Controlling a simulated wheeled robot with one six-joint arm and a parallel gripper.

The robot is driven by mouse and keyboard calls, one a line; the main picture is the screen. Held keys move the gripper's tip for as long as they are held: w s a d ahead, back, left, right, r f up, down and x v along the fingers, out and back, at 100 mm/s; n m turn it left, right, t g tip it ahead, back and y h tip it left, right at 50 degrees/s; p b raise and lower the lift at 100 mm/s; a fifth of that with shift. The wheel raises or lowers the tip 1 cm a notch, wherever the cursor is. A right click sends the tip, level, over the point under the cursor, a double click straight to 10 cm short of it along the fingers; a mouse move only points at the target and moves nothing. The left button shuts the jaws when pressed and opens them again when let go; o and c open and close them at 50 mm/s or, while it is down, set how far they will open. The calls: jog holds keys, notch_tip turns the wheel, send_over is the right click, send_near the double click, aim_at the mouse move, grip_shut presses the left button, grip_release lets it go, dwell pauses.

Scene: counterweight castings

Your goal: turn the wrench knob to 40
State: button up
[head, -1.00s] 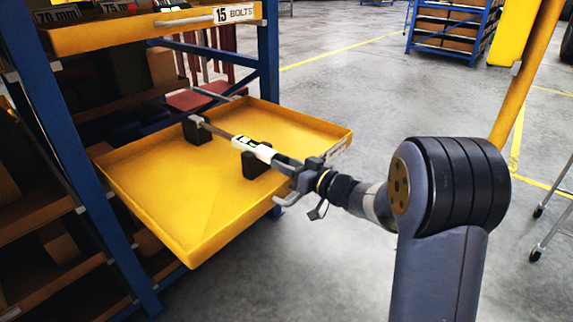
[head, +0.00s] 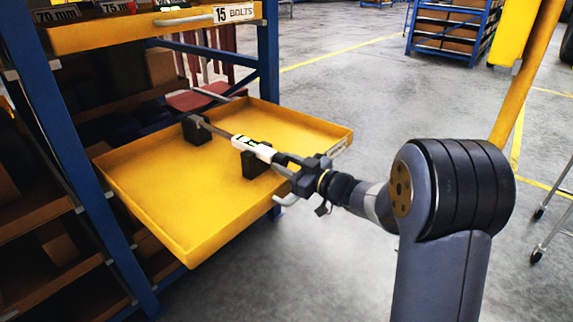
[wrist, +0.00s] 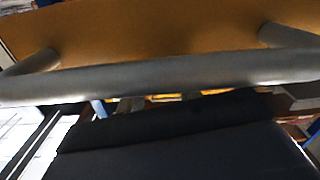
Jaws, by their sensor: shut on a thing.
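A torque wrench lies across two black blocks in the open yellow drawer (head: 185,210). Its dark shaft (head: 220,132) points to the back left, and a white scale sleeve (head: 255,149) with dark marks faces up near the front block (head: 252,168). The numbers are too small to read. My gripper (head: 289,163) is shut on the wrench's near end, where the knob is; the jaws mostly hide the knob. In the wrist view a dark part of my gripper (wrist: 185,145) fills the bottom, and the wrench does not clearly show.
The drawer's grey handle (wrist: 160,80) crosses the wrist view close to my gripper. Another yellow drawer (head: 130,33) labelled "15 BOLTS" is above, in the blue rack (head: 268,60). A yellow post (head: 525,70) stands right of my arm.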

jog(key=o, duration=1)
jog(key=shift+c, duration=0.2)
jog(key=p+v, duration=0.3)
jog(key=v, duration=0.7)
jog(key=shift+s+d, duration=0.3)
